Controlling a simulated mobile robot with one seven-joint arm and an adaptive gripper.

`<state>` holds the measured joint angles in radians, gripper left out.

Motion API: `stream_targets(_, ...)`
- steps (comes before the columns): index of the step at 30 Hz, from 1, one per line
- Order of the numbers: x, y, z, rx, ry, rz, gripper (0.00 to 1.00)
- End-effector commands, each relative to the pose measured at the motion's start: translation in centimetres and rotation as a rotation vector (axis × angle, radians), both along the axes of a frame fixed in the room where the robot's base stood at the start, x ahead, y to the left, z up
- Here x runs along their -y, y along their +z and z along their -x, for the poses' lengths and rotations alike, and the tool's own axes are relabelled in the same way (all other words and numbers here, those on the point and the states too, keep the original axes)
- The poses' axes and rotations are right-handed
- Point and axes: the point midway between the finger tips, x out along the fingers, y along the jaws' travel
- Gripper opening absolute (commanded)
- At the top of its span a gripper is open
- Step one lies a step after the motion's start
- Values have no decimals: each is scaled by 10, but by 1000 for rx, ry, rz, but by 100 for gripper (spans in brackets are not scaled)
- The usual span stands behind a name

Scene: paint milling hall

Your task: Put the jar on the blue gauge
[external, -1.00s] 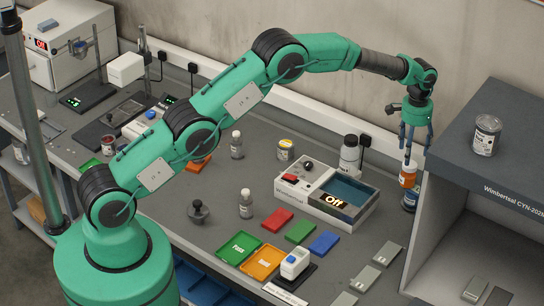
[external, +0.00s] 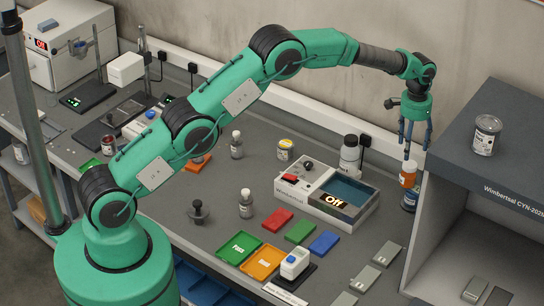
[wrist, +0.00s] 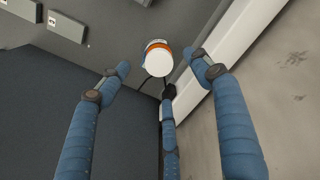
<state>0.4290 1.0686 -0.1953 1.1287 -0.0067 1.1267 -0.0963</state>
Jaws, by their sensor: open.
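The jar looks to be the orange container with a white lid (external: 408,178), standing at the back right of the bench on top of a dark blue tin (external: 410,200). The flat blue block (external: 323,242), which looks like the blue gauge, lies on the bench in front of the instrument box, its top bare. My gripper (external: 413,146) is open just above the orange jar, fingers pointing down. In the wrist view the jar's white lid (wrist: 158,62) shows beyond and between the spread fingers (wrist: 160,72), not gripped.
A red block (external: 278,220) and a green block (external: 300,231) lie beside the blue one. The instrument box (external: 293,202) stands behind them. A grey cabinet (external: 465,185) with a tin (external: 487,135) on top rises close to the right of my gripper.

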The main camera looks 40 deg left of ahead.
Motion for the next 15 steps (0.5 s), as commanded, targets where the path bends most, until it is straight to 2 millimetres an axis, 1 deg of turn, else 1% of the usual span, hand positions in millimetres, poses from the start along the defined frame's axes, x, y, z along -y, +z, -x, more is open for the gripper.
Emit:
stream_targets(1,-4,9,0,6,3,2,64)
stream_targets(5,-17,35,3,18,11,7,64)
stream_targets(8,-32,61,8,29,21,12,64)
stream_targets(15,-75,130,29,66,48,26,64)
